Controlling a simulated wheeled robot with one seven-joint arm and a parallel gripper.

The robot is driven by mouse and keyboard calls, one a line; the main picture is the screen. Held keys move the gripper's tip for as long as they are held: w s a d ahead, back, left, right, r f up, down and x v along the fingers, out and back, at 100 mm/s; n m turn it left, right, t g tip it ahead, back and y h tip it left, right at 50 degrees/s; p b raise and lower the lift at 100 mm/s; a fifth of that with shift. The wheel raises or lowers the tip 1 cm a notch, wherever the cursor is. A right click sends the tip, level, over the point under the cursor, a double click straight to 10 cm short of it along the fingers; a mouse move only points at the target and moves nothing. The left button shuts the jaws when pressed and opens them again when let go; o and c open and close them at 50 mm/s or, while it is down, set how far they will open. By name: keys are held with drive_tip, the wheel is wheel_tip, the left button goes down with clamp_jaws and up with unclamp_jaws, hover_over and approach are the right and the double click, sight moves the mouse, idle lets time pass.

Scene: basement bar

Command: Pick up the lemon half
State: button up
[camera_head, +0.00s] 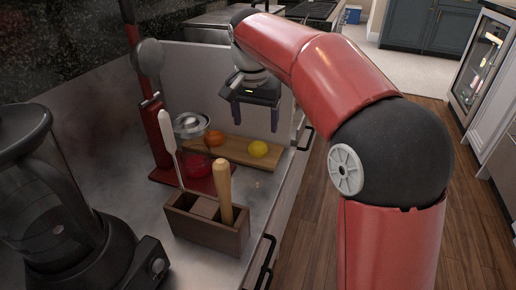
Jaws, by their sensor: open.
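A yellow lemon half (258,149) lies on a wooden cutting board (235,148) on the counter; its cut face cannot be made out. My gripper (255,127) hangs from my red arm above the board, with its two dark fingers pointing down. It is open and empty. The lemon half shows just below and between the fingers, apart from them as far as I can tell.
An orange fruit (214,138) is on the board's left part. A red press with a metal cup (190,124) stands left of it. A wooden holder (207,222) with upright handles is in front. A dark blender (60,205) stands at left.

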sight(258, 144)
drive_tip(key=f, duration=0.2)
drive_tip(key=f+b, duration=0.1)
drive_tip(key=f, duration=0.2)
drive_tip(key=w+f, duration=0.1)
drive_tip(key=f, duration=0.2)
drive_tip(key=shift+w+d+b, duration=0.1)
drive_tip(key=shift+d+b, duration=0.15)
drive_tip(key=shift+b, duration=0.1)
drive_tip(key=shift+r, duration=0.1)
drive_tip(key=c, duration=1)
drive_tip(key=shift+c, duration=0.2)
